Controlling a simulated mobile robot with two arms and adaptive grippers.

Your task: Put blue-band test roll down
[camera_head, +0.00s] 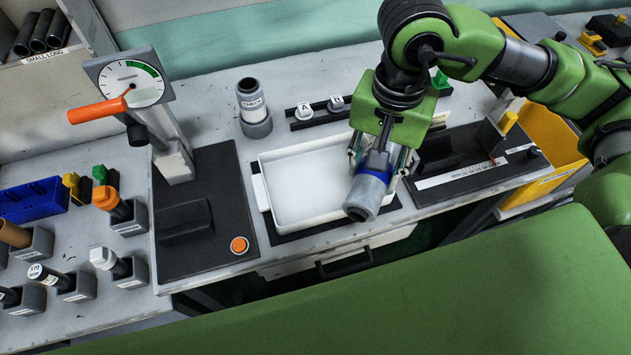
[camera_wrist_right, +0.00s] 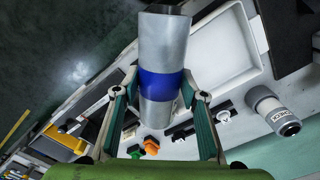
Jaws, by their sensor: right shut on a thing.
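The blue-band test roll (camera_head: 366,192) is a grey cylinder with a blue band. My right gripper (camera_head: 385,158) is shut on it and holds it tilted over the right side of the white tray (camera_head: 262,195). In the right wrist view the roll (camera_wrist_right: 166,50) lies between the two fingers of my right gripper (camera_wrist_right: 158,100), with the blue band near the fingertips. Whether the roll touches the tray is hard to tell. My left gripper is not in view.
A grey roll marked CHECK (camera_head: 252,103) stands in a holder behind the tray. A dial gauge with an orange lever (camera_head: 98,110) stands to the left. A black fixture (camera_head: 455,155) is right of the tray. Several small holders (camera_head: 75,287) fill the left bench. The tray floor is empty.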

